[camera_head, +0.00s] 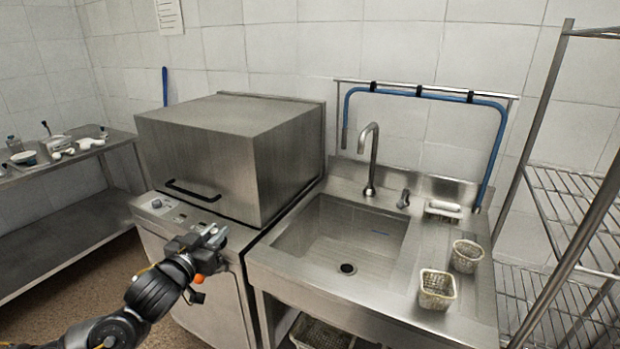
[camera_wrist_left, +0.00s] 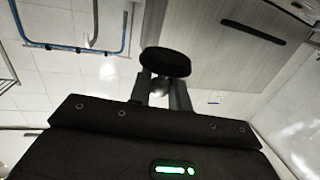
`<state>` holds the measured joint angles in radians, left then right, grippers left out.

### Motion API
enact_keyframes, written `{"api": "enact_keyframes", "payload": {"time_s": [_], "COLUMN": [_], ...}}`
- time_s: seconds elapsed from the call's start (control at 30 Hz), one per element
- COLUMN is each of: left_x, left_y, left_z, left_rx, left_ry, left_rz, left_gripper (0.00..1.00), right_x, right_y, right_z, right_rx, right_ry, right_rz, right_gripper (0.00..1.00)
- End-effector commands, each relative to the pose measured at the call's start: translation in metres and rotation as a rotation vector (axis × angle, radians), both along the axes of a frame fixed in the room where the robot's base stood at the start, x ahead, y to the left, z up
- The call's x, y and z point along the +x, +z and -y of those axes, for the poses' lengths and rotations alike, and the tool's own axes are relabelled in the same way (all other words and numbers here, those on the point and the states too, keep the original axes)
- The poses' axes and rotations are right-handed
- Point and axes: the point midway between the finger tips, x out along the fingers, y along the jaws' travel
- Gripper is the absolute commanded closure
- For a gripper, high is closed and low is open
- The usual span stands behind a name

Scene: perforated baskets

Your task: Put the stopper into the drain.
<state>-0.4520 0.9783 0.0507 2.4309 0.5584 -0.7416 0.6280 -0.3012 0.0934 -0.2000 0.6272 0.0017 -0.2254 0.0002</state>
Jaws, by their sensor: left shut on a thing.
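My left gripper (camera_head: 214,237) is in front of the steel dishwasher, left of the sink and above the height of its front panel. In the left wrist view, its fingers (camera_wrist_left: 160,92) are shut on the stopper (camera_wrist_left: 166,62), a black round disc with a pale knob between the fingers. The stopper is hard to make out in the head view. The drain (camera_head: 348,268) is a dark round hole in the floor of the sink basin (camera_head: 310,262), well to the right of the gripper. My right gripper is out of view.
The dishwasher (camera_head: 225,150) stands left of the sink. A curved faucet (camera_head: 372,160) rises behind the basin. Two perforated baskets (camera_head: 437,290) (camera_head: 467,256) and a white-handled brush (camera_head: 443,209) lie on the right drainboard. A wire rack (camera_head: 575,190) stands at right. The basin looks empty.

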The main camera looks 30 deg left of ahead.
Motion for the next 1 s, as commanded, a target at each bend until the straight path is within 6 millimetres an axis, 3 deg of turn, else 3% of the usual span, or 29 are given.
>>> {"api": "enact_keyframes", "payload": {"time_s": [0.27,0.47,0.6,0.7,0.8,1.0], "left_x": [0.000,-0.009,-0.010,-0.004,0.004,0.016], "left_y": [-0.002,-0.046,-0.079,-0.087,-0.083,-0.063], "left_z": [0.003,0.032,0.084,0.133,0.177,0.232], "left_rx": [0.001,-0.012,-0.019,-0.018,-0.017,-0.011], "left_ry": [-0.019,-0.056,-0.103,-0.145,-0.179,-0.212], "left_rz": [-0.003,0.000,0.005,0.010,0.012,0.009], "left_gripper": [1.00,1.00,1.00,1.00,1.00,1.00], "right_x": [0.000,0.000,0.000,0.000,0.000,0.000], "right_y": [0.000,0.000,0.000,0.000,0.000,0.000], "right_z": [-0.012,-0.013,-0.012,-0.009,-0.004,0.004], "right_rx": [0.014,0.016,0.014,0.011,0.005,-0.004], "right_ry": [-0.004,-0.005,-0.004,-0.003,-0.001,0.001], "right_rz": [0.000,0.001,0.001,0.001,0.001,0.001], "right_gripper": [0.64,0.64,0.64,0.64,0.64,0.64]}}
